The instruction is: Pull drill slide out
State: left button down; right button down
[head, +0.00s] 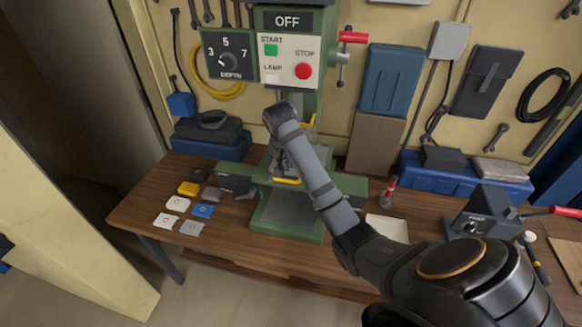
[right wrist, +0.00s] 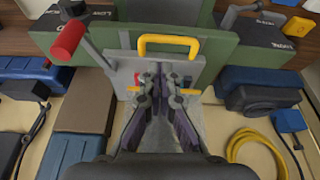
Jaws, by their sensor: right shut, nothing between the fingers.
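The green drill press (head: 292,215) stands on the workbench. A yellow handle (head: 286,180) sits low on its front; in the right wrist view, this handle (right wrist: 168,42) is fixed to a grey plate. I take that for the slide. My right gripper (head: 284,160) reaches in front of the press, its fingers largely hidden by my forearm in the head view. In the right wrist view, the right gripper (right wrist: 162,84) is shut and empty, with its fingertips close to the plate and apart from the handle. My left gripper is out of view.
A control panel (head: 289,58) reads OFF. Coloured cards (head: 203,211) lie on the left of the bench (head: 140,215). A red-handled tool (head: 391,185), a pale tray (head: 388,227) and a dark device (head: 483,212) stand to the right. Tools hang on the wall behind.

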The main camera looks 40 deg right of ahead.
jog(key=shift+m, duration=0.3)
jog(key=x, duration=0.4)
jog(key=d+x, duration=0.1)
jog(key=x, duration=0.2)
jog(key=shift+w+r, duration=0.1)
jog(key=shift+w, duration=0.25)
jog(key=shift+w+d+f, duration=0.1)
jog(key=shift+f, duration=0.4)
jog(key=shift+w+f, duration=0.1)
jog(key=shift+f, duration=0.05)
